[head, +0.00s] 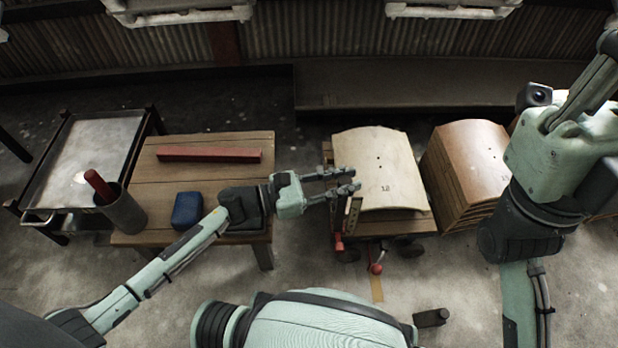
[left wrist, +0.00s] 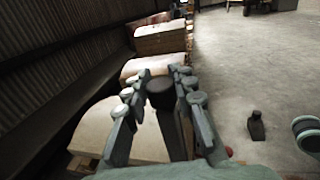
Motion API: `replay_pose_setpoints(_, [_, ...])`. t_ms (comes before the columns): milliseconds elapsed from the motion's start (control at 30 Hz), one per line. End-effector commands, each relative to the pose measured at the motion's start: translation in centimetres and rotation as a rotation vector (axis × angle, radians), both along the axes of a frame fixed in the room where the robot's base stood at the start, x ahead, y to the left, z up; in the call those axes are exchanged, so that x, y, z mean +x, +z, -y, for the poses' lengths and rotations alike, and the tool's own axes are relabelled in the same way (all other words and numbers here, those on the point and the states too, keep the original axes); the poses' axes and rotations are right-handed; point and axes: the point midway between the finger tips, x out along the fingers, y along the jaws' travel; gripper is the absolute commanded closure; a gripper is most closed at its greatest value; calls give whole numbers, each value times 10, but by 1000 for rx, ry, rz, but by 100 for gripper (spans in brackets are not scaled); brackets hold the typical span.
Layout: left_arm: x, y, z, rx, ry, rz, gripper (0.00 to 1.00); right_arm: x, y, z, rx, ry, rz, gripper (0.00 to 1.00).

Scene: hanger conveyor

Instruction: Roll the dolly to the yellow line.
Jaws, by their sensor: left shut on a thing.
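The wooden dolly (head: 405,226) stands on the floor right of the table, bearing pale curved panels (head: 380,165). A red knob (head: 376,268) shows at its near side. My left gripper (head: 345,186) is at the dolly's left edge. In the left wrist view its fingers (left wrist: 162,90) are shut around a dark round-topped post (left wrist: 160,88), apparently the dolly's handle. A short strip of the yellow line (head: 377,288) shows on the floor just in front of the dolly. My right gripper (head: 600,55) is raised at the right edge, away from the dolly; its opening is unclear.
A stack of brown curved panels (head: 470,165) stands close right of the dolly. A wooden table (head: 200,150) with a red bar (head: 208,154) and blue block (head: 187,210) stands left. A dark bench (head: 390,85) runs behind. A small dark object (head: 430,318) is in front.

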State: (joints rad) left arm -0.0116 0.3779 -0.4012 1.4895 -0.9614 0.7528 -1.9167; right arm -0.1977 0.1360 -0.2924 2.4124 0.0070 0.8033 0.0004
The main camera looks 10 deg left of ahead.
Motion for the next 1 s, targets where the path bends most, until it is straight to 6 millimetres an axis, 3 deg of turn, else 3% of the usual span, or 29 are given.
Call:
replay_pose_setpoints(133, [6, -2, 19, 0, 1, -2, 100, -1, 1, -1, -12, 0, 21, 100])
replay_pose_setpoints(467, [6, -1, 22, 2, 1, -2, 100, -1, 3, -2, -26, 0, 26, 100])
replay_pose_setpoints(500, [6, -1, 22, 2, 1, -3, 73, -1, 3, -2, -26, 0, 26, 100])
replay_pose_setpoints(667, [6, -1, 21, 2, 1, -2, 53, -2, 3, -2, -24, 0, 29, 100])
replay_pose_setpoints(1000, [6, -1, 18, 2, 3, -2, 52, -2, 3, -1, -10, 2, 23, 100])
